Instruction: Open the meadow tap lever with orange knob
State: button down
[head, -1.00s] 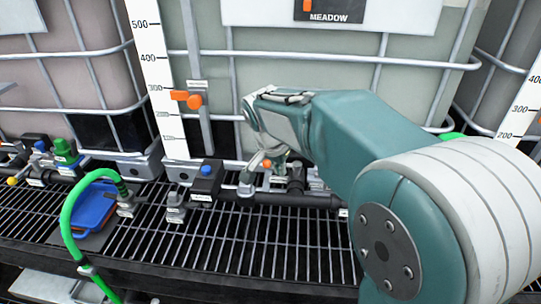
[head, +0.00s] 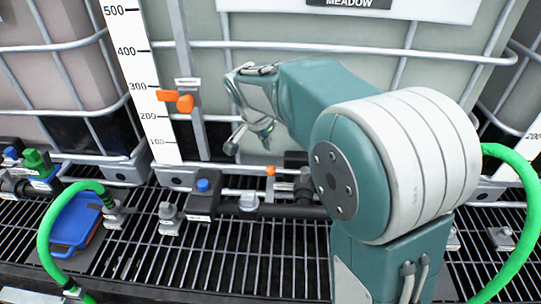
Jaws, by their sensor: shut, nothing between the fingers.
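The MEADOW label (head: 349,3) is on the tote behind my arm, cut off by the top edge. The small orange knob (head: 270,170) stands above the dark pipe (head: 285,211) in front of this tote. A thin silver bar (head: 240,192) runs along near the knob; I cannot tell which part is the lever or how far it is turned. My gripper (head: 249,143) hangs up and to the left of the knob, apart from it in the picture. It is shut and empty. My arm hides part of the fittings to the right.
A blue-topped valve block (head: 203,196) sits left on the pipe. A larger orange clamp (head: 178,100) is beside the scale strip (head: 142,85). Green hoses lie at left (head: 44,240) and right (head: 520,240). The grate (head: 190,262) in front is mostly clear.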

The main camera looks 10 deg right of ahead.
aim_at(288, 172)
jog(key=shift+d+f, duration=0.3)
jog(key=shift+f, duration=0.05)
jog(key=x, duration=0.9)
